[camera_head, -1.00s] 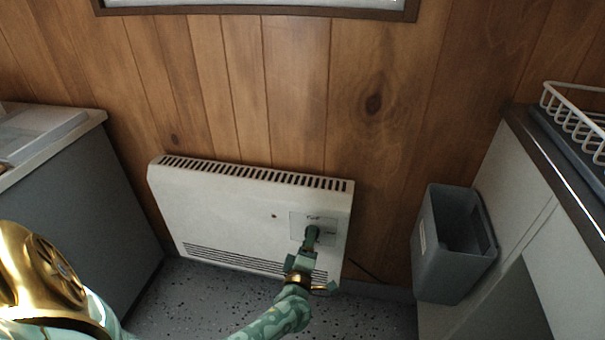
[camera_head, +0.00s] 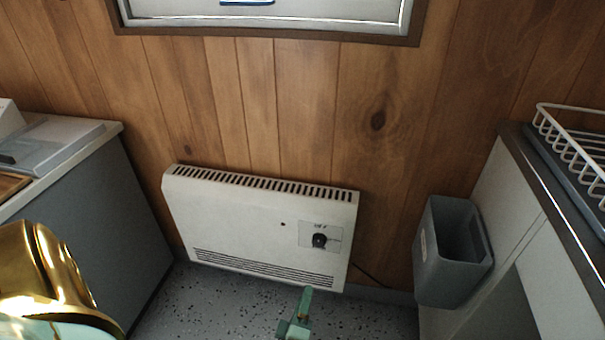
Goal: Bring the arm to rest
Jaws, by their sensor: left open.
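My left gripper (camera_head: 300,312) is at the bottom middle of the head view, green, below and in front of the white wall heater. It is open, apart from the heater, with nothing visible in it. Most of its arm is out of the picture; a gold and pale green part of my arm shows at the lower left. The white heater (camera_head: 250,222) stands against the wood wall. Its dark round knob (camera_head: 320,240) sits on a small panel at its right side and is in plain view. My right gripper is not in view.
A grey bin (camera_head: 428,262) stands right of the heater, beside a counter with a white wire rack (camera_head: 575,150). A grey cabinet (camera_head: 95,215) with a light top stands at the left. The speckled floor (camera_head: 215,300) in front of the heater is clear.

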